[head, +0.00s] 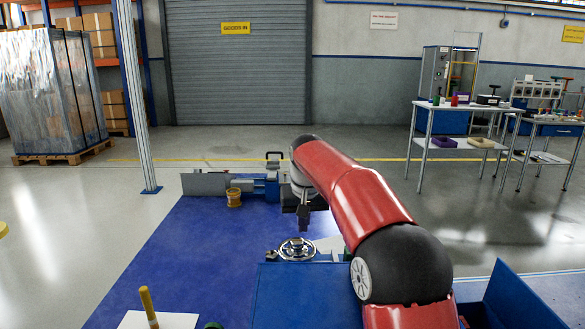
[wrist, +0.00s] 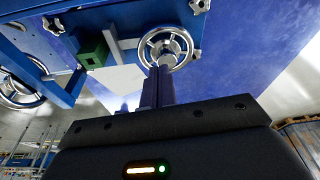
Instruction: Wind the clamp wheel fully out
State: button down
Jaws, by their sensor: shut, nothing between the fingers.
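A silver spoked handwheel (head: 297,249) lies beyond the blue box in the head view, below my gripper. The wrist view shows a silver spoked wheel (wrist: 183,42) right beyond the fingertips, with a round hub, and a second, larger wheel (wrist: 18,92) at the left edge. I cannot tell for certain which one is the clamp wheel. My gripper (head: 304,228) points down and is shut and empty. In the wrist view its fingers (wrist: 161,68) overlap the lower rim of the nearer wheel; I cannot tell whether they touch it.
A blue frame with a green block (wrist: 92,53) and star knobs (wrist: 195,24) surrounds the wheel. A blue box (head: 300,295) is in front. Blue floor (head: 190,250) is clear at left.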

aim_at(305, 250)
jog(key=f+n+b, duration=0.2)
jog(key=n, duration=0.1)
jog(key=f+n+y+b, duration=0.1)
jog(key=f, duration=0.1)
jog(key=shift+a+n+b, duration=0.3)
jog(key=shift+a+b, duration=0.05)
jog(key=shift+b, duration=0.05)
jog(key=shift+f+b, duration=0.3)
jog(key=shift+f, duration=0.85)
jog(key=shift+w+r+p, duration=0.1)
jog(key=shift+w+p, duration=0.2)
jog(key=shift+p, duration=0.1)
jog(key=shift+w+d+r+p, duration=0.1)
jog(key=shift+w+d+p, duration=0.25)
jog(key=shift+d+p, duration=0.9)
jog(key=shift+a+p, duration=0.35)
jog(key=shift+p, duration=0.15)
jog(key=shift+w+d, duration=0.15)
jog(key=shift+w, duration=0.1)
